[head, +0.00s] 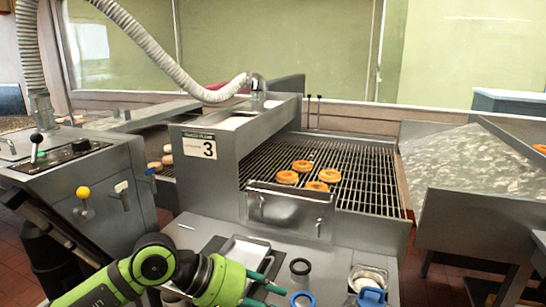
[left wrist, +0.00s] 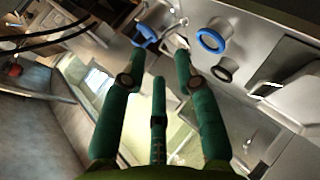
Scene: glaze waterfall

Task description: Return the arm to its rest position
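My left arm (head: 155,263), green and dark grey, comes in from the lower left of the head view and is bent at the elbow. My left gripper (head: 268,283), with teal fingers, is low over the front steel counter, left of a blue ring and a black ring. In the left wrist view its fingers (left wrist: 158,75) are spread apart with nothing between them. The gripper is open and empty. The fingertips point toward the counter items in that view; I cannot tell the exact gap. My right arm and gripper do not show.
The front counter (head: 340,258) holds a metal tray (head: 245,250), a black ring (head: 300,267), a blue ring (head: 301,299) and a metal cup (head: 368,278) with a blue item. Behind stands the steel glaze machine (head: 215,180), with several doughnuts (head: 302,165) on its wire conveyor (head: 358,165).

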